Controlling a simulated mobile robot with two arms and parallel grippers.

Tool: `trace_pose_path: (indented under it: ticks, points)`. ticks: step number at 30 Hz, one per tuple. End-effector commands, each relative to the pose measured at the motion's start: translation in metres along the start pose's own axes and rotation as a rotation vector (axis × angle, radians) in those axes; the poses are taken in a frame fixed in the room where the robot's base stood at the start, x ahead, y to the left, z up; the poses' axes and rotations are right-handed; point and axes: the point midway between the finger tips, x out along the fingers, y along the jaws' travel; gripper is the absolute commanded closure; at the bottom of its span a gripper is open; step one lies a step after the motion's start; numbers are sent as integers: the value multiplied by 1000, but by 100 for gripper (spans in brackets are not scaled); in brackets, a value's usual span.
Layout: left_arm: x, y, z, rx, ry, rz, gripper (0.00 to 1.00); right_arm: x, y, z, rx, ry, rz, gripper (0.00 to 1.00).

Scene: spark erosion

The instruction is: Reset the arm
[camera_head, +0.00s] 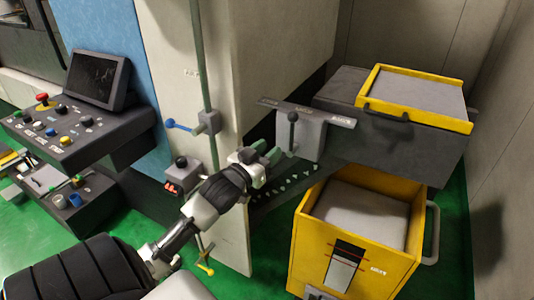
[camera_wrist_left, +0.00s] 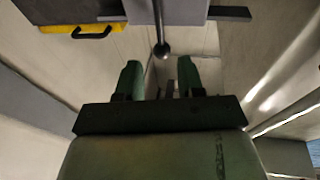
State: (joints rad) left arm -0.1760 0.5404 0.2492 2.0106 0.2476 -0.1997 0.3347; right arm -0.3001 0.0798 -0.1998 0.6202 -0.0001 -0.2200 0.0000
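My left arm comes in from the lower left in the head view. Its gripper (camera_head: 268,158) points at a grey panel with a dark ball-topped lever (camera_head: 292,132). In the left wrist view the two green fingers of the gripper (camera_wrist_left: 160,82) stand apart with nothing between them. The lever's dark ball (camera_wrist_left: 162,50) shows just beyond the gap, with its rod running upward in the picture. The fingertips look close to the lever, but I cannot tell whether they touch it. My right gripper is not in view.
A yellow bin (camera_head: 305,240) stands on the green floor at right, below a dark box with a yellow-framed tray (camera_head: 468,126). A blue-handled lever (camera_head: 180,125) and a control console (camera_head: 50,155) with a screen are at left.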

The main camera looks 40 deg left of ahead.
Motion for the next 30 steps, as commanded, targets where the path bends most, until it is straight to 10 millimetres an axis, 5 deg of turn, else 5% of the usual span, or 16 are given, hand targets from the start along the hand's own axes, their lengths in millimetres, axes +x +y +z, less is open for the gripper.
trace_pose_path:
  ticks: [16,19,23,30]
  points:
    - [0,0,1,-1,-2,-1,62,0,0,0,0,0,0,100]
    - [-1,-2,16,-4,-30,-11,62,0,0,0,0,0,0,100]
    - [-6,-10,76,-6,-148,-49,62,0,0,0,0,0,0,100]
    - [-60,-8,249,8,-504,-108,62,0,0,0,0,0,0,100]
